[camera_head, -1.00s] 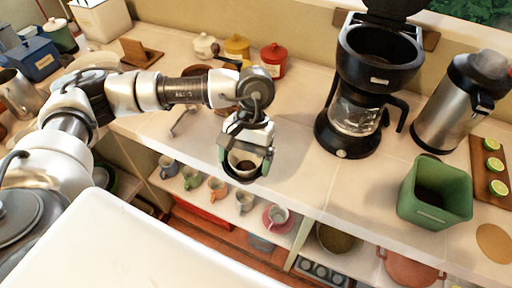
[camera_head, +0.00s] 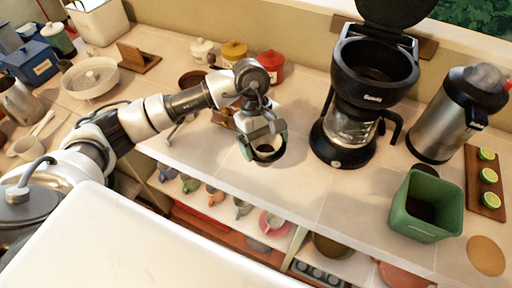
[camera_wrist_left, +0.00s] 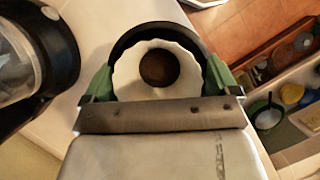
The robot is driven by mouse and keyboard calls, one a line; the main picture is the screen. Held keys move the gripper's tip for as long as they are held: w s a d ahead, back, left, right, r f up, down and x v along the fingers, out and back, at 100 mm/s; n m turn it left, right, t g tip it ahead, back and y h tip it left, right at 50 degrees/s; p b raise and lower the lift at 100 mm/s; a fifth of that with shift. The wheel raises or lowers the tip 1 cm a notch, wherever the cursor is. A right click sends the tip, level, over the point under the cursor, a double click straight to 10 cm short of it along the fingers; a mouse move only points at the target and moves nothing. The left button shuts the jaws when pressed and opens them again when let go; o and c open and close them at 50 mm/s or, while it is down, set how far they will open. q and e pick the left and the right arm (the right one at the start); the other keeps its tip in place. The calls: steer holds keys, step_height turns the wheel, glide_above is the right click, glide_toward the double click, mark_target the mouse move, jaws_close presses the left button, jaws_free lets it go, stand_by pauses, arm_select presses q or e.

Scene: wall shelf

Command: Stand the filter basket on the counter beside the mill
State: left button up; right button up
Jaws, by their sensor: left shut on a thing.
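The filter basket (camera_head: 269,158) is a dark round cup; the left wrist view shows its black rim (camera_wrist_left: 155,31) with a white fluted paper liner and brown grounds inside. My left gripper (camera_head: 264,147) is shut on it, its green-padded fingers (camera_wrist_left: 159,82) on opposite sides. The basket is held upright near the counter's front edge, left of the coffee maker; I cannot tell its height above the counter. A brown object (camera_head: 222,116), perhaps the mill, is mostly hidden behind my left arm. My right gripper is out of view.
The black coffee maker (camera_head: 372,85) stands with its lid raised and a glass carafe below. A steel flask (camera_head: 450,118), green bin (camera_head: 427,205) and lime board (camera_head: 485,185) are at right. Jars line the wall. Mugs sit on the shelf below. Counter (camera_head: 310,190) is clear in front.

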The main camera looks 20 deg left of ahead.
arm_select(q)
steer(key=w+n, duration=0.1)
steer(key=n, duration=0.1)
steer(key=w+n+t+p, duration=0.1)
steer(key=n, duration=0.1)
steer(key=w+a+n+t+h, duration=0.1)
steer(key=n, duration=0.1)
steer(key=shift+r+p, duration=0.1)
steer(key=shift+p, duration=0.2)
steer(key=shift+w+a+f+n+t+b, duration=0.2)
steer(key=shift+f+n+b, duration=0.3)
steer(key=shift+f, duration=0.7)
steer(key=shift+w+a+f+n+t+b, duration=0.2)
steer(key=shift+f+n+b, duration=0.3)
steer(key=shift+f, duration=0.7)
steer(key=shift+w+a+f+n+t+b, duration=0.1)
steer(key=shift+a+f+n+t+b, duration=0.25)
steer(key=shift+f, duration=0.85)
steer(key=shift+d+f+g+b, duration=0.1)
steer(key=shift+f+g+b, duration=0.15)
steer(key=shift+f+b, duration=0.45)
steer(key=o, duration=0.6)
steer(key=shift+r, duration=0.15)
steer(key=shift+o, duration=0.2)
steer(key=b+v, duration=0.2)
steer(key=v, duration=0.8)
steer(key=shift+r+b, duration=0.3)
steer(key=shift+r, duration=0.1)
